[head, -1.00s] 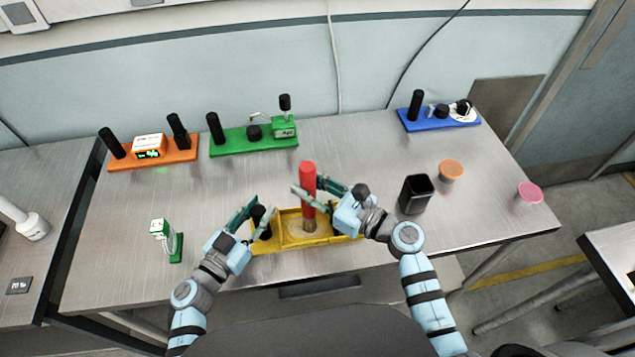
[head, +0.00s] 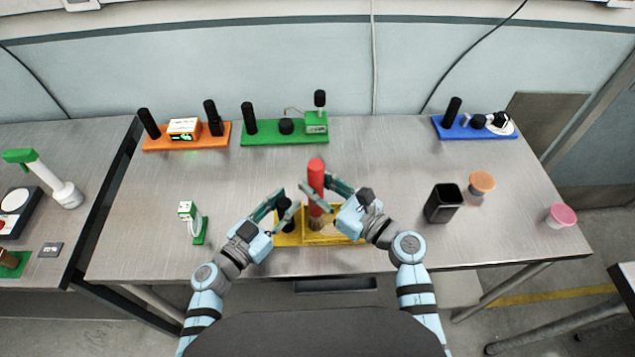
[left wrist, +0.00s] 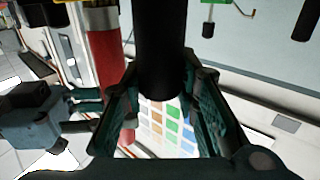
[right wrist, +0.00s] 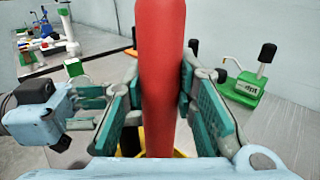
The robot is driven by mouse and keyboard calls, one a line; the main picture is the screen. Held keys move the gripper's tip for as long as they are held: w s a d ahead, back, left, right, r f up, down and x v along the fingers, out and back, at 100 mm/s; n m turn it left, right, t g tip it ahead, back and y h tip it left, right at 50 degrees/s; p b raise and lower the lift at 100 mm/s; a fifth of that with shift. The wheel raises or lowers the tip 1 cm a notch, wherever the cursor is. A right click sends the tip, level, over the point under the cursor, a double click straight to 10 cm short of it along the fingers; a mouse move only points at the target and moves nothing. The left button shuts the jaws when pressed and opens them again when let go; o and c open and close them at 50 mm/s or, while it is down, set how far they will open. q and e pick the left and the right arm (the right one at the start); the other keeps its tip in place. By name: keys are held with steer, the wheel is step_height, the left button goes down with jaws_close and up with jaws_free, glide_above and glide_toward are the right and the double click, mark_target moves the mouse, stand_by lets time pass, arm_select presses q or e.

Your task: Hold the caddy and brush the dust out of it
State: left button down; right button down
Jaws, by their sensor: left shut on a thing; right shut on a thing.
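The yellow caddy (head: 345,239) sits on the table near its front edge. My left gripper (head: 284,205) is shut on the black post (head: 287,218) at the caddy's left end; the post also shows in the left wrist view (left wrist: 160,50). My right gripper (head: 318,190) is shut on the red handle of the brush (head: 316,174), which stands upright in the caddy. The red handle fills the middle of the right wrist view (right wrist: 162,70). The tan bristles (head: 317,223) are down inside the caddy. Any dust is too small to make out.
A black cup (head: 443,203), an orange-lidded tub (head: 481,183) and a pink-lidded tub (head: 561,215) stand to the right. A small green stand (head: 199,229) is at the left. Orange (head: 160,143), green (head: 265,139) and blue (head: 460,132) modules line the back. The table's middle is clear.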

steer(key=shift+d, duration=3.65)
steer(key=shift+s+a, duration=0.3)
steer(key=shift+a, duration=0.75)
steer(key=shift+s+a, duration=0.3)
steer(key=shift+a, duration=0.7)
steer(key=shift+s+a, duration=0.3)
steer(key=shift+a, duration=0.75)
steer(key=shift+r, duration=0.25)
steer(key=shift+w+d, duration=0.85)
steer(key=shift+d, duration=2.35)
steer(key=shift+a+f, duration=0.2)
steer(key=shift+a, duration=3.85)
steer(key=d, duration=0.8)
